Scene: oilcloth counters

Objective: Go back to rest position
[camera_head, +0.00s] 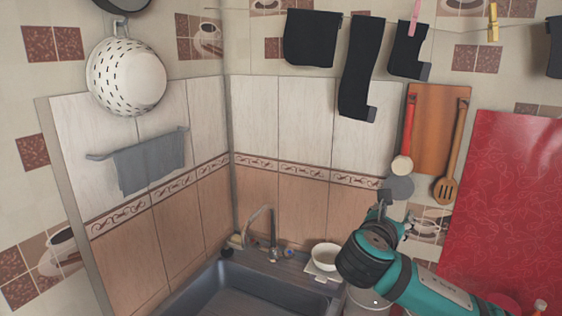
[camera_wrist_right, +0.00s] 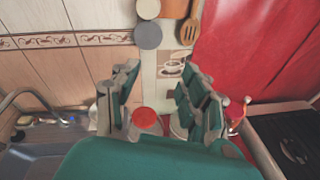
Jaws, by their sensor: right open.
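My right arm comes in from the lower right in the head view, and its teal and grey gripper (camera_head: 390,213) is raised in front of the tiled wall, right of the sink. In the right wrist view the gripper (camera_wrist_right: 160,92) has its fingers spread apart, with nothing between them. A round red object (camera_wrist_right: 145,117) shows between and beyond the fingers, apart from them. My left gripper is in neither view.
A dark sink (camera_head: 245,301) with a faucet (camera_head: 272,240) fills the corner. A white bowl (camera_head: 326,257) stands right of the faucet. Utensils and an orange-brown board (camera_head: 437,125) hang behind my gripper. A red covering (camera_head: 510,200) is at right. A dark stove (camera_wrist_right: 287,140) stands right.

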